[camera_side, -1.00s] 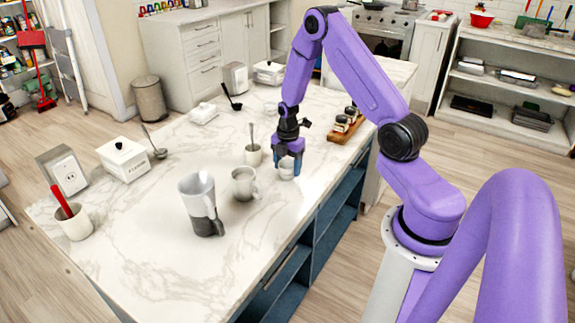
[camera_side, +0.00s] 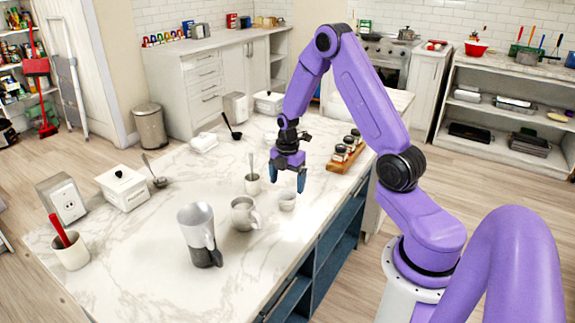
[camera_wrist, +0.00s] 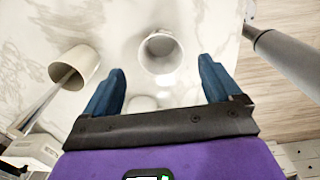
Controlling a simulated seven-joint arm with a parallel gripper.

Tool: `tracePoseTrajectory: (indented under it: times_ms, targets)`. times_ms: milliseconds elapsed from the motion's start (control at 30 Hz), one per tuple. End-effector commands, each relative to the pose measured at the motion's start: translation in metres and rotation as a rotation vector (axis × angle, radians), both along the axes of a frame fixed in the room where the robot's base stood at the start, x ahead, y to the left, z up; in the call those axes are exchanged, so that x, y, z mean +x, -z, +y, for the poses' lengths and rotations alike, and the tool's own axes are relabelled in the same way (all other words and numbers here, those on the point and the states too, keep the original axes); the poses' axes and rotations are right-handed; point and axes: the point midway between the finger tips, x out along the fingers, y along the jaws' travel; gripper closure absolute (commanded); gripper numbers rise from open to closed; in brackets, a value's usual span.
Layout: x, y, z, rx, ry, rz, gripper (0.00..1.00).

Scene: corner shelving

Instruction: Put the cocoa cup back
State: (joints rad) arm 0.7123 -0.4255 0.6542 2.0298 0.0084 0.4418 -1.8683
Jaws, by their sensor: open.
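A small white cup (camera_side: 287,201) stands upright on the marble counter, near its shelf-side edge. No label shows on it, so I cannot tell by sight whether it is the cocoa cup. My gripper (camera_side: 288,183) is open and empty, just above this cup. A whitish round shape beside my gripper's dark bar there is mostly hidden. A cup with a spoon (camera_side: 252,184) and a grey-white mug (camera_side: 244,213) stand to the left.
A tall grey-white pitcher (camera_side: 200,236) stands nearer the front. A wooden rack of jars (camera_side: 345,152) lies to the right behind my gripper. A lidded white box (camera_side: 122,189) and a cup with a red handle (camera_side: 70,250) are at left.

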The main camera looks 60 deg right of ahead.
Motion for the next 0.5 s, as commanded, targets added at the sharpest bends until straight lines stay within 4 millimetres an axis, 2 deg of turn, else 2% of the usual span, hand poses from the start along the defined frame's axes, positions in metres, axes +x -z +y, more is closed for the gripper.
tracePoseTrajectory:
  times_ms: [100, 233, 500]
  targets:
    - [0.001, -0.023, 0.000, -0.002, 0.000, -0.005, 0.09]
    - [0.000, -0.042, -0.001, -0.001, 0.001, -0.004, 0.09]
    - [-0.001, -0.064, 0.002, 0.000, 0.001, -0.001, 0.09]
